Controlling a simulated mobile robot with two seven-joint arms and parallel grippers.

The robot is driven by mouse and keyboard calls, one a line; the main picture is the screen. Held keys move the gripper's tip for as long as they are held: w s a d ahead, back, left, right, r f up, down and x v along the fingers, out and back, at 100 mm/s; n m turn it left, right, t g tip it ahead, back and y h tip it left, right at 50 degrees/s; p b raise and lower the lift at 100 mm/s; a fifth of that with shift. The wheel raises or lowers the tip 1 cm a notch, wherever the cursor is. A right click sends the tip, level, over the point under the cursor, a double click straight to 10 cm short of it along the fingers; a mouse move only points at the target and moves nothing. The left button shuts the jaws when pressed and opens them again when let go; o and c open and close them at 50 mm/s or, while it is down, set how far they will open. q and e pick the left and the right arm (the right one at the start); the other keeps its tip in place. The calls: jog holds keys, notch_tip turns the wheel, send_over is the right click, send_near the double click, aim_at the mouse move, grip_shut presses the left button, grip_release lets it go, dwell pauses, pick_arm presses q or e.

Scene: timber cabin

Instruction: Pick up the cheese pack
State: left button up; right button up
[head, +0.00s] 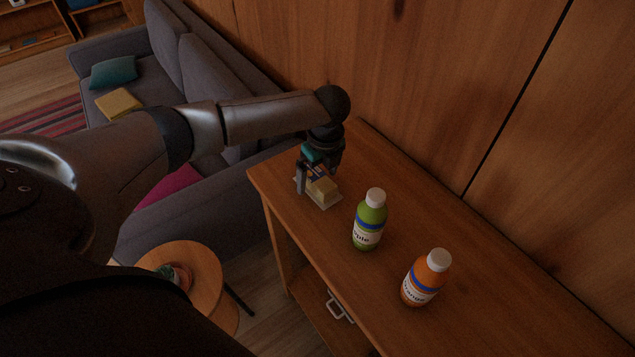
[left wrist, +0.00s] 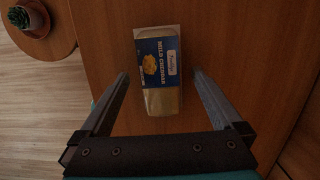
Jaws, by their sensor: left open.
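The cheese pack (head: 323,188) lies on the wooden cabinet top near its far left end. It has a pale yellow block and a blue label, and part of it is hidden behind my gripper in the head view. In the left wrist view the cheese pack (left wrist: 158,72) shows its blue "Mild Cheddar" label. My left gripper (head: 318,180) is over the pack, pointing down. In the left wrist view its open fingers (left wrist: 159,78) stand on either side of the pack, with a gap on each side. My right gripper is not in view.
A green bottle (head: 369,220) stands close to the pack, and an orange bottle (head: 426,278) stands nearer on the cabinet top (head: 480,310). A wooden wall (head: 430,90) rises behind. A grey sofa (head: 215,190) and a round side table (head: 205,265) are at the left.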

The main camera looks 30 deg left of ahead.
pick_arm(q)
jog(key=shift+c, duration=0.2)
grip_shut()
dwell(0.5)
jog(key=shift+r, duration=0.1)
